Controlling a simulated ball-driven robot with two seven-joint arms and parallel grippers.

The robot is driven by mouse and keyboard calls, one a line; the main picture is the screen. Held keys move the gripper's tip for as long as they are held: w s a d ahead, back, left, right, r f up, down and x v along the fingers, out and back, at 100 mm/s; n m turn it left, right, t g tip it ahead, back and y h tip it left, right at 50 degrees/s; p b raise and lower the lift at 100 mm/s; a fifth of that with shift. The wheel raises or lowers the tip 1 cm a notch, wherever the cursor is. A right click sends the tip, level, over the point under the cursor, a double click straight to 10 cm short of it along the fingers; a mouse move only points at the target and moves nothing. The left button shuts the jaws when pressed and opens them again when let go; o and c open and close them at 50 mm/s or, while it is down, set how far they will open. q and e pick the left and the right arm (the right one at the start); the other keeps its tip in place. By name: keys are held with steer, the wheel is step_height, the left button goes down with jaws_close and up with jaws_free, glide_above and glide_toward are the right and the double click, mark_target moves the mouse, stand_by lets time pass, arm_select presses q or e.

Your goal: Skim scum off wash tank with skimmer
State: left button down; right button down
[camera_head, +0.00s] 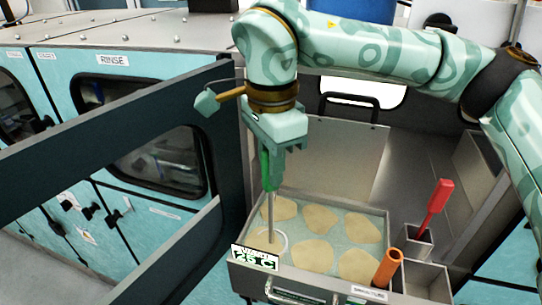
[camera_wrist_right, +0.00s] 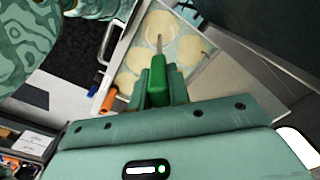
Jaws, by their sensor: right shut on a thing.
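The wash tank (camera_head: 340,284) stands at lower middle in the head view, with a "25 C" sign on its front left corner. Several beige scum patches (camera_head: 313,218) float on its pale green liquid, and they also show in the wrist view (camera_wrist_right: 158,24). My right gripper (camera_head: 268,160) is above the tank's left side, shut on the green handle of the skimmer (camera_head: 271,212). The skimmer's thin shaft points down to a pale ring at the front left scum patch; I cannot tell how deep the ring sits. The wrist view shows the green handle (camera_wrist_right: 166,86) between the fingers. My left gripper is out of view.
An orange handle (camera_head: 388,268) and a red-handled tool (camera_head: 436,202) stand in metal holders at the tank's right. A dark rail (camera_head: 120,125) crosses the left side, before blue cabinets marked RINSE (camera_head: 113,60). A metal panel (camera_head: 340,155) rises behind the tank.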

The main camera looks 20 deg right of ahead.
steer(key=shift+f, duration=0.15)
steer(key=s+d, duration=0.4)
steer(key=d, duration=0.3)
steer(key=shift+s, duration=0.4)
stand_by(0.6)
steer(key=s+d+p, duration=0.2)
steer(key=s+d, duration=0.3)
steer(key=d, duration=0.3)
steer(key=shift+s, duration=0.2)
stand_by(0.7)
